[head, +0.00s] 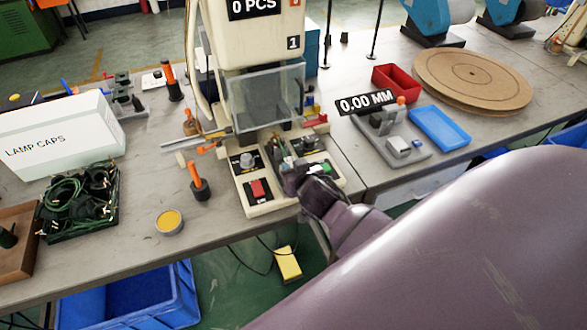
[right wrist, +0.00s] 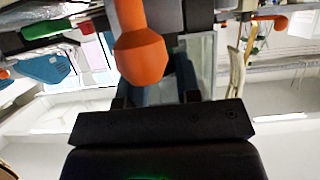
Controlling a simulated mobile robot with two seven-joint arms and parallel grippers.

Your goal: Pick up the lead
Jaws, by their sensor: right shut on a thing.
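My right gripper (head: 288,172) is low over the front of the press (head: 263,190), near its control base. In the right wrist view an orange-knobbed handle (right wrist: 140,58) stands between the dark fingers, and the gripper is shut on it. Its far end and the contact are partly hidden. Green leads with black ends (head: 70,190) lie coiled in a black tray (head: 78,237) at the left of the bench, apart from my right gripper. No lead shows clearly at the right gripper. My left gripper is not in view.
A white lamp caps box (head: 60,135) stands behind the tray. An orange-handled tool (head: 199,186) and a yellow-topped round tin (head: 169,222) stand left of the press. A clear guard (head: 262,98) hangs over the press. A gauge stand (head: 385,130), red bin (head: 396,82) and blue tray (head: 439,128) are right.

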